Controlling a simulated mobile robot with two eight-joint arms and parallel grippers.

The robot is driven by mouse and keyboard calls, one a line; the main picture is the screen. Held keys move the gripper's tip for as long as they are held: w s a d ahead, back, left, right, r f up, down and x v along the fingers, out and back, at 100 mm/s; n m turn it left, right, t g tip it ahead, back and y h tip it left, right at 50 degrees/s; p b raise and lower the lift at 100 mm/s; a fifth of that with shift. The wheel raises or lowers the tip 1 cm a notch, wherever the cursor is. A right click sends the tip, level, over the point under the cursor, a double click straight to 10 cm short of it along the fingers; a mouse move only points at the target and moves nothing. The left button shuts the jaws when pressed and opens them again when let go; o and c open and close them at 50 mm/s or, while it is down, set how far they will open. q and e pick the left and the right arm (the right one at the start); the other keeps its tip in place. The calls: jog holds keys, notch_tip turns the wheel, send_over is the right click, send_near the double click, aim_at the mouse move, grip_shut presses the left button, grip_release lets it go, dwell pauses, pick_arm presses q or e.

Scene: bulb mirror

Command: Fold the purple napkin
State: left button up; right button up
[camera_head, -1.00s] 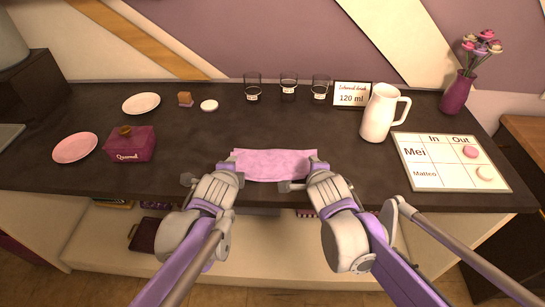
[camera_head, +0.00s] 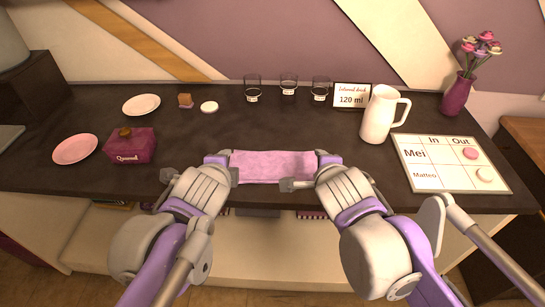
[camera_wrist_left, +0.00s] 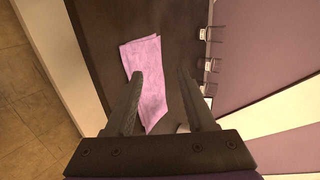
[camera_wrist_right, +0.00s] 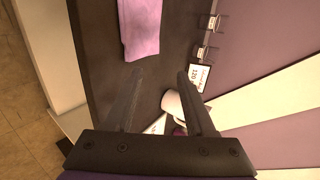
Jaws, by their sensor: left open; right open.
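The purple napkin (camera_head: 273,166) lies on the dark counter near its front edge, as a flat, wide strip. In the left wrist view the napkin (camera_wrist_left: 142,58) shows a layered edge, as if folded over. My left gripper (camera_head: 203,175) is open at the napkin's left end. My right gripper (camera_head: 305,175) is open at its right end. Both appear raised above the counter and hold nothing. The napkin also shows in the right wrist view (camera_wrist_right: 140,30), beyond the open fingers. The grippers partly hide the napkin's ends in the head view.
The counter (camera_head: 220,130) is clear behind the napkin. A purple box (camera_head: 130,147) and pink plate (camera_head: 75,148) stand left. A white pitcher (camera_head: 379,115) and a name board (camera_head: 430,180) are right. Glasses (camera_head: 288,85) stand at the back.

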pick_arm(q)
jog(key=s+a+f+n+g+p, duration=0.1)
jog(key=s+a+f+n+p, duration=0.1)
jog(key=s+n, duration=0.4)
jog(key=s+a+f+n+g+p, duration=0.2)
jog(key=s+f+n+p, duration=0.1)
jog(key=s+f+n, duration=0.2)
jog(key=s+a+f+n+g+p, duration=0.2)
jog(key=s+a+f+n+p, duration=0.1)
jog(key=s+n, duration=0.4)
jog(key=shift+s+f, duration=0.3)
jog(key=shift+s, duration=0.55)
pick_arm(e)
jog(key=s+d+f+n+g, duration=0.2)
jog(key=s+f+n, duration=0.3)
jog(key=s+n, duration=0.4)
jog(key=s+d+f+n+g, duration=0.3)
jog(key=s+d+f+n, duration=0.2)
jog(key=s+n, duration=0.4)
jog(key=shift+s+f, duration=0.3)
jog(key=shift+s, duration=0.55)
